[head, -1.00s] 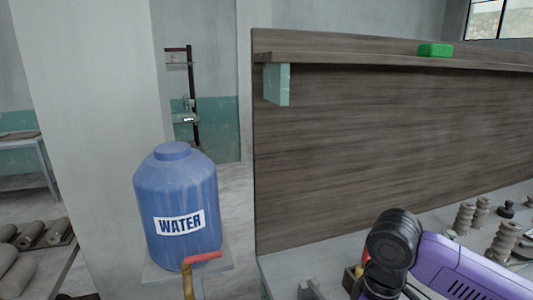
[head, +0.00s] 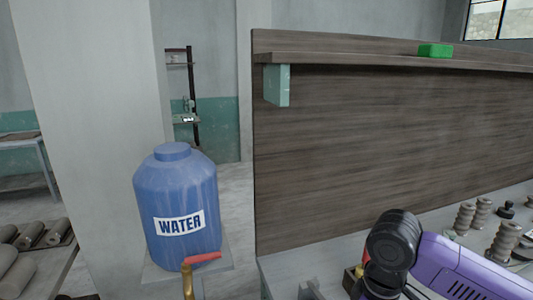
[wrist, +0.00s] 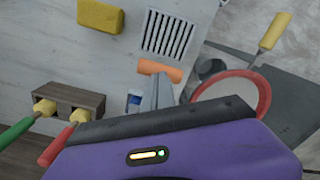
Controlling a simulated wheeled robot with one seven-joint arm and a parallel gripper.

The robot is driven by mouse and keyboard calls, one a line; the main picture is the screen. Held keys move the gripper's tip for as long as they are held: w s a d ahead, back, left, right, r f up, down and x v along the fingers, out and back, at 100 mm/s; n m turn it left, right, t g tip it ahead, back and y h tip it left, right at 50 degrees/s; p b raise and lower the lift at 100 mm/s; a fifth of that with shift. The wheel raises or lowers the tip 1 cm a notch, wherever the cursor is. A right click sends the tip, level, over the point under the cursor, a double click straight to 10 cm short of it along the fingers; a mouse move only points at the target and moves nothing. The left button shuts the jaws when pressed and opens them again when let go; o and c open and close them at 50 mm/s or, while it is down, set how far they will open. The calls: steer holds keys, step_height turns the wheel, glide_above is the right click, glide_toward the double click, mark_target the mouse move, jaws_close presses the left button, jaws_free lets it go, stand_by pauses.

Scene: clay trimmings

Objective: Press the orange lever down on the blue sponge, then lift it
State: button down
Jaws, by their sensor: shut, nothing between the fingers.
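In the wrist view, the orange lever (wrist: 160,69) shows as a short orange bar just beyond my fingertips. My gripper (wrist: 156,78) is shut and empty, its grey fingers overlapping the lever's lower edge in the picture. I cannot tell whether they touch it. A small blue patch (wrist: 134,99) shows left of the fingers, mostly hidden; I cannot tell whether it is the blue sponge. In the head view, my gripper, the lever and the sponge cannot be made out.
In the wrist view, a slotted grate (wrist: 164,33) and a yellow block (wrist: 101,15) lie beyond, a red-rimmed round item (wrist: 262,84) is at right, and a wooden rack (wrist: 68,103) holds handled tools at left. The head view shows a blue water tank (head: 177,207) and clay pieces (head: 504,240).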

steer(key=shift+f+b, duration=0.5)
steer(key=shift+f, duration=0.5)
steer(key=shift+r, duration=0.2)
stand_by(0.6)
step_height(320, 180, up, 7)
steer(key=p, duration=0.6)
steer(key=shift+p, duration=0.4)
steer(key=shift+f, duration=0.1)
